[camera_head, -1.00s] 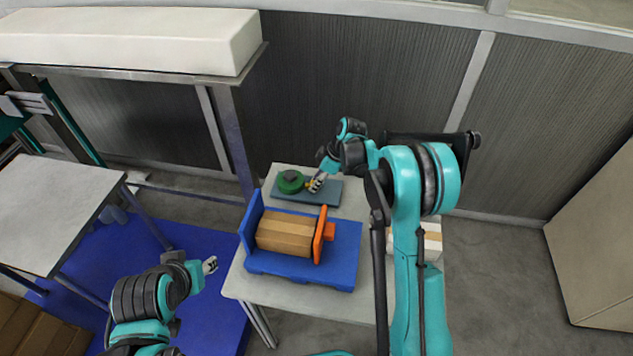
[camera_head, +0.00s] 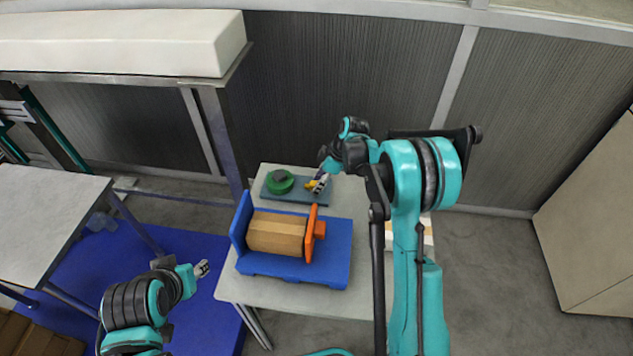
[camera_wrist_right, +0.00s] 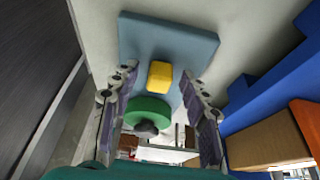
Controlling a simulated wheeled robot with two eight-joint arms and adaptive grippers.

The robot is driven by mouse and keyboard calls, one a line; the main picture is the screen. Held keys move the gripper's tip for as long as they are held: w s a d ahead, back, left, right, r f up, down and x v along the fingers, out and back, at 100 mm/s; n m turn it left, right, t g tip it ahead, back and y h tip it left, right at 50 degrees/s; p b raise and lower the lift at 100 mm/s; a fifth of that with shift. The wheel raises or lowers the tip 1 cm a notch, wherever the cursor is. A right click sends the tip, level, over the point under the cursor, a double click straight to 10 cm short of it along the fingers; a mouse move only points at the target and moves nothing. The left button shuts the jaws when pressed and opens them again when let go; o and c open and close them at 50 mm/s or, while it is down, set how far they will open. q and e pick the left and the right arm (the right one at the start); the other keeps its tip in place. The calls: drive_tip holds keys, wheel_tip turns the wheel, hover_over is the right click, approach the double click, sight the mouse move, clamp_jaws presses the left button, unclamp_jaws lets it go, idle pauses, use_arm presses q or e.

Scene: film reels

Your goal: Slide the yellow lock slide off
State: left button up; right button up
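The yellow lock slide (camera_head: 311,185) is a small block on the blue-grey board (camera_head: 314,195), to the right of the green reel (camera_head: 280,182) with its dark knob. In the right wrist view the yellow slide (camera_wrist_right: 160,75) lies between my right fingertips, with a gap on each side. It looks apart from the green reel (camera_wrist_right: 150,107). My right gripper (camera_head: 320,184) is open and low over the board. In the wrist view the right gripper (camera_wrist_right: 160,78) shows both fingers spread. My left gripper (camera_head: 202,268) hangs left of the table, empty; its finger opening is too small to judge.
A blue stand (camera_head: 335,262) with a tan roll (camera_head: 276,233) and an orange plate (camera_head: 312,234) stands on the pale table (camera_head: 236,289), in front of the board. My right arm hides the table's right part. A grey table (camera_head: 45,215) stands at the left.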

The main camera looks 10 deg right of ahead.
drive_tip(key=v, duration=1.2)
idle(0.3)
drive_tip(key=s+a+r+m+t+h, duration=0.25)
drive_tip(key=s+r+m, duration=0.45)
drive_tip(key=s, duration=0.6)
drive_tip(key=s+f+m+t, duration=0.1)
drive_tip(key=s+m, duration=0.2)
drive_tip(key=s, duration=0.4)
drive_tip(key=s+a+f+m+t+h, duration=0.1)
drive_tip(key=s+m+t, duration=0.1)
drive_tip(key=s, duration=0.5)
drive_tip(key=shift+s+a+m, duration=0.25)
drive_tip(key=shift+s+m, duration=0.15)
drive_tip(key=shift+m, duration=0.3)
